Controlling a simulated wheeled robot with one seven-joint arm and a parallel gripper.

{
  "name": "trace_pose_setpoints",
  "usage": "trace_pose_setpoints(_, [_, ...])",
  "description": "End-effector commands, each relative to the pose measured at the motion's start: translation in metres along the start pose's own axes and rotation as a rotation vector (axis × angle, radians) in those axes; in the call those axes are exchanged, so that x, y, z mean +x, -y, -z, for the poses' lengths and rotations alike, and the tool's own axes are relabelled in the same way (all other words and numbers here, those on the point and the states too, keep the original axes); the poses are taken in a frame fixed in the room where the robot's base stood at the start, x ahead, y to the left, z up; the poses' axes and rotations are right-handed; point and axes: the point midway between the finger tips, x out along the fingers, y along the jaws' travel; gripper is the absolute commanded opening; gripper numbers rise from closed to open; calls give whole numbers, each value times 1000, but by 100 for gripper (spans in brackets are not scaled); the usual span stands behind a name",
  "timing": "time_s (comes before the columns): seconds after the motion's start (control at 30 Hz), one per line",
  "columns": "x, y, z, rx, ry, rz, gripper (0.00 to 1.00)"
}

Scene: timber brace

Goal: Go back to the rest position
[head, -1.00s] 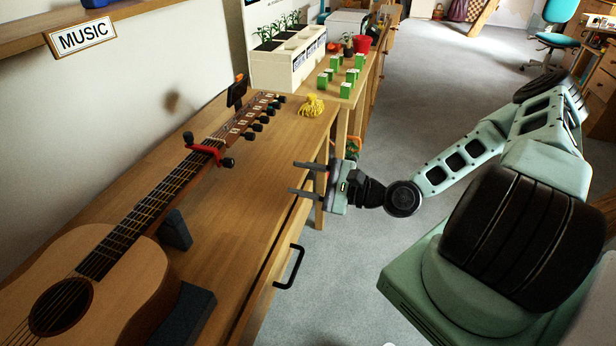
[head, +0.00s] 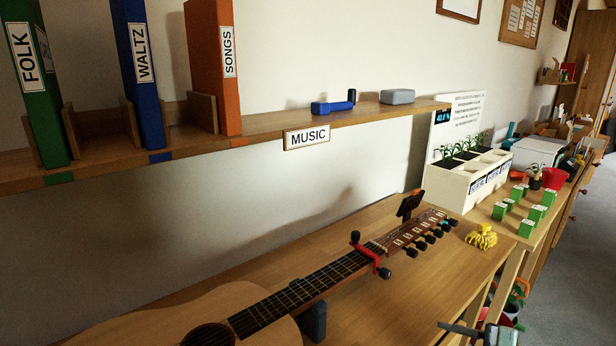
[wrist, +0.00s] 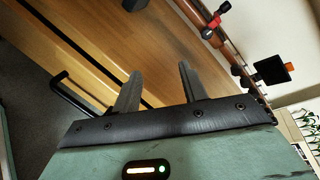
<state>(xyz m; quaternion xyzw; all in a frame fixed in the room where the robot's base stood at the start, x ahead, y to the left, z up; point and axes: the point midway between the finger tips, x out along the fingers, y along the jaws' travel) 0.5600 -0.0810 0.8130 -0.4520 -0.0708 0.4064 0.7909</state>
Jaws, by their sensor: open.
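My gripper (wrist: 157,82) is open and empty in the wrist view, its two dark fingers spread apart over the wooden bench top. In the head view only a small part of my gripper (head: 462,330) shows at the bottom edge, by the bench's front edge. The rest of my arm is out of the head view.
An acoustic guitar (head: 228,308) lies on the bench (head: 390,312) with a red capo (head: 371,262) on its neck. A yellow thing (head: 481,237) lies beyond its head. A wall shelf (head: 265,133) holds binders. A black drawer handle (wrist: 72,96) sticks out near my gripper.

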Motion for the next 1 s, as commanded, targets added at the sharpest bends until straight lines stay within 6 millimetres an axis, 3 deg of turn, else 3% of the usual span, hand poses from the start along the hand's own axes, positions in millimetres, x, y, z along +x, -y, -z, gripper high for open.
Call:
trace_pose_setpoints(0.1, [7,-25,-10,-209,2,-292,43])
trace_pose_setpoints(0.27, [2,-44,-18,-490,21,-634,43])
trace_pose_setpoints(0.4, [-6,-40,-31,-731,55,-884,43])
trace_pose_setpoints(0.57, [-13,-21,-60,-992,109,-1111,43])
trace_pose_setpoints(0.77, [-20,8,-121,-1279,206,-1304,43])
trace_pose_setpoints(1.0, [-38,28,-222,-1558,392,-1390,43])
